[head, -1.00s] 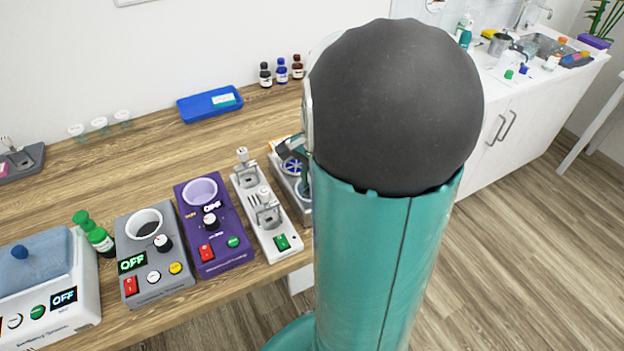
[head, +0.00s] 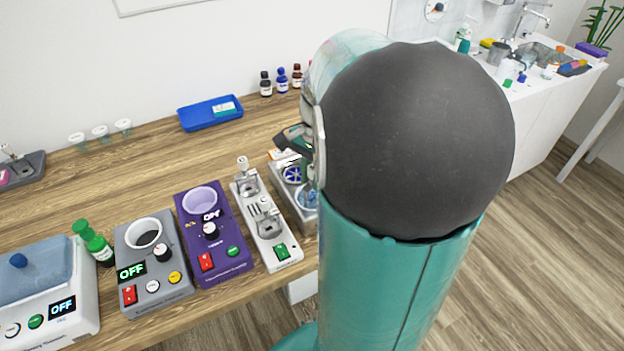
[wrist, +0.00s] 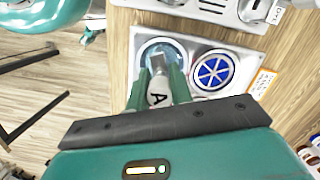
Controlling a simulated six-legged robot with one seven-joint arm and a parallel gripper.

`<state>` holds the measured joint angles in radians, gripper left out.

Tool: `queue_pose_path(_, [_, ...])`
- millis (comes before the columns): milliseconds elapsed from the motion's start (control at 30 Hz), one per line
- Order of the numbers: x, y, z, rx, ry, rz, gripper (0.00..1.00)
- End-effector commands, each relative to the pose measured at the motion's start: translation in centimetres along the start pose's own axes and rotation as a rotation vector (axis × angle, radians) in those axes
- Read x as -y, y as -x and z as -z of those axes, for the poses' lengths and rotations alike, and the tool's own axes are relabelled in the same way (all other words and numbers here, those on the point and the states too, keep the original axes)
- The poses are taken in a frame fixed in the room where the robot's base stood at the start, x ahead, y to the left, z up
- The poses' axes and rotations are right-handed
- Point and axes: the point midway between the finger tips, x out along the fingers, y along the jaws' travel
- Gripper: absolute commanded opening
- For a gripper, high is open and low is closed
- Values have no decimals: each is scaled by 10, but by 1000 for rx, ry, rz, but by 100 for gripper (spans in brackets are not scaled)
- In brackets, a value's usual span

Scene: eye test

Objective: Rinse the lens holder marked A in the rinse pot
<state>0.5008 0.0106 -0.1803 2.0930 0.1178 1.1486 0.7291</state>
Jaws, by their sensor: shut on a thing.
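My gripper (wrist: 157,80) is shut on the lens holder marked A (wrist: 158,92), whose black letter shows between the fingers in the wrist view. The holder's grey metal end lies over the round pot of bluish water (wrist: 176,48). From this angle I cannot tell whether the end touches the water. The pot also shows in the head view (head: 308,197), partly behind my arm. There my gripper (head: 291,139) is above the grey two-well unit, and the holder cannot be made out.
Beside the pot is a well with a blue spoked disc (wrist: 213,71). In the head view, a white-grey device (head: 266,222), a purple device (head: 213,235) and a grey device reading OFF (head: 155,270) stand to the left. A blue tray (head: 210,113) and several bottles are behind.

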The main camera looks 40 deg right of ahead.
Motion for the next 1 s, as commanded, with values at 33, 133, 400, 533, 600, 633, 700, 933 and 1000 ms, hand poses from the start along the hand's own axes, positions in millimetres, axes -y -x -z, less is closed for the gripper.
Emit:
queue_pose_path(33, [0, 3, 0, -1, 0, 1, 0])
queue_pose_path(133, [0, 9, -1, -1, 1, 1, 0])
queue_pose_path(400, [0, 23, -3, -1, 1, 1, 0])
queue_pose_path(533, [0, 28, -4, -2, 1, 1, 0])
queue_pose_path(600, [0, 29, -4, -1, 1, 1, 0])
queue_pose_path(633, [0, 29, -4, -1, 1, 1, 0])
queue_pose_path(700, [0, 29, -4, -1, 1, 0, 0])
queue_pose_path(933, [0, 29, -4, -1, 1, 0, 0])
queue_pose_path(1000, [0, 29, -4, -1, 1, 0, 0])
